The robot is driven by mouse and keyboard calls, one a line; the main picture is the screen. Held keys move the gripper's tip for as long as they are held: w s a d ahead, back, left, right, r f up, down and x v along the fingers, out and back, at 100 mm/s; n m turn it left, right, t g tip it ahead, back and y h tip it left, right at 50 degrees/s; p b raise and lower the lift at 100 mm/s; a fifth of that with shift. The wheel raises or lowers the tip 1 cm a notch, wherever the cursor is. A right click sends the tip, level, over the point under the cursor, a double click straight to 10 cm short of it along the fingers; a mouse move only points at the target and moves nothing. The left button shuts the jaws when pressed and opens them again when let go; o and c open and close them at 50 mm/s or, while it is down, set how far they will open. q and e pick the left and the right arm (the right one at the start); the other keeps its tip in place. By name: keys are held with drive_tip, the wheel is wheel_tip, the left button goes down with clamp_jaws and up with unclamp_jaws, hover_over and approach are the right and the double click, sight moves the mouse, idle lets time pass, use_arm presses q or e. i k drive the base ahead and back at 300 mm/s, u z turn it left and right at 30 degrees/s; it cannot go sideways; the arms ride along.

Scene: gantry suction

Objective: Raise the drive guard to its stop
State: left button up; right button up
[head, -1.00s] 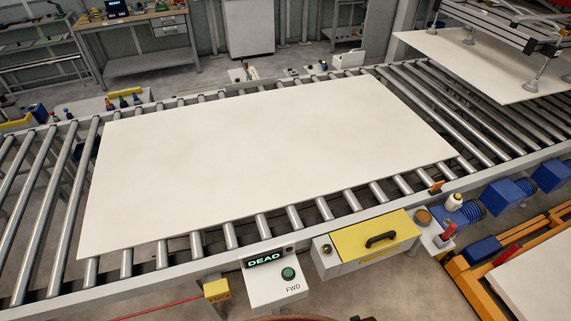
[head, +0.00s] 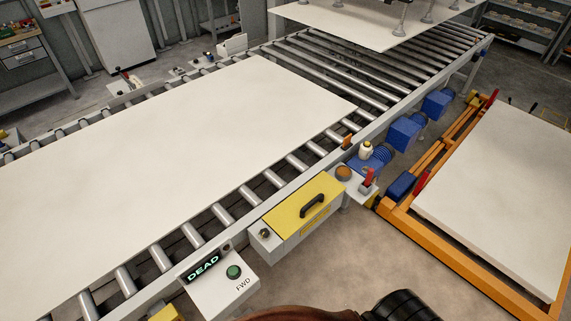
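The drive guard (head: 303,208) looks to be the yellow lid with a black handle (head: 313,206) on the near side of the roller conveyor. It lies down flat over its white housing (head: 263,236). A small dark knob or lock (head: 264,233) sits on the housing's left end. Neither gripper shows in the head view, and nothing touches the guard or its handle.
Left of the guard is a control box (head: 222,279) with a "DEAD" display and a green FWD button (head: 234,271). A white sheet (head: 170,150) lies on the rollers. Right are blue motors (head: 404,134) and an orange lift frame (head: 440,243) bearing a white stack (head: 510,190).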

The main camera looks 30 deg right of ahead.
sight(286, 219)
drive_tip(key=z, duration=1.35)
